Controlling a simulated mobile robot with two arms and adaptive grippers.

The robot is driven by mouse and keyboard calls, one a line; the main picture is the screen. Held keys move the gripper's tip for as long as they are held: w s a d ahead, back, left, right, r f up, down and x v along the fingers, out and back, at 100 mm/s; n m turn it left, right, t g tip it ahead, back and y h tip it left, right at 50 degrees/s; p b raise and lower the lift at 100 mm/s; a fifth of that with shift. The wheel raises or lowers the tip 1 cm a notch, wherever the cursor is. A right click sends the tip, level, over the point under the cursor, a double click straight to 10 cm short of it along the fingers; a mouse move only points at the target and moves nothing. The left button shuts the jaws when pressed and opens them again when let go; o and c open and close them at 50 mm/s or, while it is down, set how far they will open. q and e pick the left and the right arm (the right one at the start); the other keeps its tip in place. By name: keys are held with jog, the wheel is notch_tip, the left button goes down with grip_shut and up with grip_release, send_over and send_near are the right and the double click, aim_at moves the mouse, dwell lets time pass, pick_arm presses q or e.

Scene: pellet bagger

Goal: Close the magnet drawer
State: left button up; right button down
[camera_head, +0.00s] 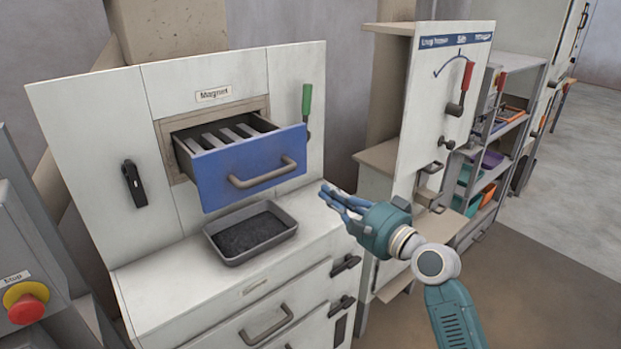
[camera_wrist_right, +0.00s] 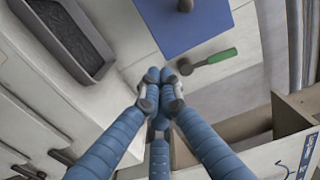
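The magnet drawer (camera_head: 250,167) has a blue front with a grey bar handle (camera_head: 264,173) and is pulled out of the white cabinet under the "Magnet" label (camera_head: 213,94). Dark slots with grey bars show inside it. Part of its blue front also shows at the top of the right wrist view (camera_wrist_right: 185,22). My right gripper (camera_head: 333,194) is to the right of the drawer front, apart from it and the handle. In the right wrist view its blue fingers (camera_wrist_right: 160,88) come together at the tips with nothing between them. My left gripper is not in view.
A grey tray of dark pellets (camera_head: 250,232) stands on the ledge below the drawer. A green-handled lever (camera_head: 307,103) is on the panel right of the drawer, and a black latch (camera_head: 134,183) left. A panel with a red lever (camera_head: 461,88) stands at right.

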jog(key=p+x, duration=0.1)
jog(key=x, duration=0.6)
jog(key=shift+a, duration=0.1)
jog(key=shift+w, duration=0.1)
